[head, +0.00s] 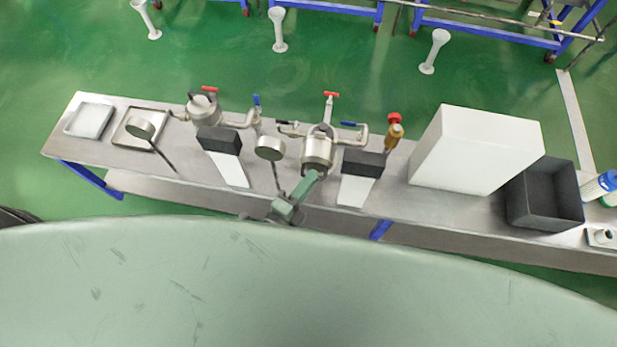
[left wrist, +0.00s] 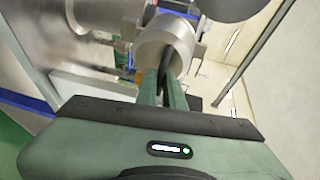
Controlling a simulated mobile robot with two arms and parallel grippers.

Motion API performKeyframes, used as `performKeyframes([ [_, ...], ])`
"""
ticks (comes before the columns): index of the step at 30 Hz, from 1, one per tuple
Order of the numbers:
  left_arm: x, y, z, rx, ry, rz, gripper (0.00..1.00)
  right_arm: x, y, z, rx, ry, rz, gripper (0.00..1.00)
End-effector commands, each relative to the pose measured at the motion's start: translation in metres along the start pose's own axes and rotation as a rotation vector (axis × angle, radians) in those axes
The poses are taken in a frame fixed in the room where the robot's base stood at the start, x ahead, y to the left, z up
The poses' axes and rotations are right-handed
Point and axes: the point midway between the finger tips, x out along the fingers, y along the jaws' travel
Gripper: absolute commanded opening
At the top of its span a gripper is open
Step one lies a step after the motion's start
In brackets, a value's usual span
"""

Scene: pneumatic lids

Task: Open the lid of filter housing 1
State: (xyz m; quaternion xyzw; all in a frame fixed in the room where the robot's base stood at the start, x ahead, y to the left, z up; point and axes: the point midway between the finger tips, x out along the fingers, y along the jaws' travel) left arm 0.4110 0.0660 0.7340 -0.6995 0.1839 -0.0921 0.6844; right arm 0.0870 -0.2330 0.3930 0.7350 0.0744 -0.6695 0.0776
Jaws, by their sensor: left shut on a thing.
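Two steel filter housings stand on the bench in the head view: one at the left (head: 205,110) and one near the middle (head: 316,152). I see no readable number on either. My left gripper (head: 317,174) reaches the near side of the middle housing. In the left wrist view its green fingers (left wrist: 163,88) are shut on a slim dark piece, seemingly a handle (left wrist: 166,64), in front of a round steel part (left wrist: 160,42). The exact contact is small and partly hidden by the fingers. My right gripper is not in view.
Red-handled (head: 331,95) and blue-handled (head: 352,124) valves flank the middle housing. A round gauge-like disc (head: 270,149) stands at its left. Two black-and-white stands (head: 228,160) (head: 362,170) are close by. A white box (head: 472,150) and dark bin (head: 543,200) stand to the right.

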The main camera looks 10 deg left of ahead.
Motion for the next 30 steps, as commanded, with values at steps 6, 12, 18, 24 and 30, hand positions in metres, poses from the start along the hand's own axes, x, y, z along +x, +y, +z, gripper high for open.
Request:
performKeyframes([
  [6,0.006,-0.024,0.001,-0.034,0.003,0.087,0.00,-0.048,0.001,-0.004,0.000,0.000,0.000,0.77],
  [12,0.013,-0.033,0.005,-0.045,0.002,0.111,0.00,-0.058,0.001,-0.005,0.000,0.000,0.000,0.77],
  [18,0.014,-0.032,0.006,-0.046,0.001,0.112,0.00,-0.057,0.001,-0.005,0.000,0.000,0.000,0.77],
  [24,0.014,-0.032,0.006,-0.046,0.001,0.112,0.28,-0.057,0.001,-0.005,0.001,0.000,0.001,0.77],
  [30,0.014,-0.031,0.006,-0.046,0.000,0.112,0.30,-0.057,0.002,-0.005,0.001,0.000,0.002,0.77],
])
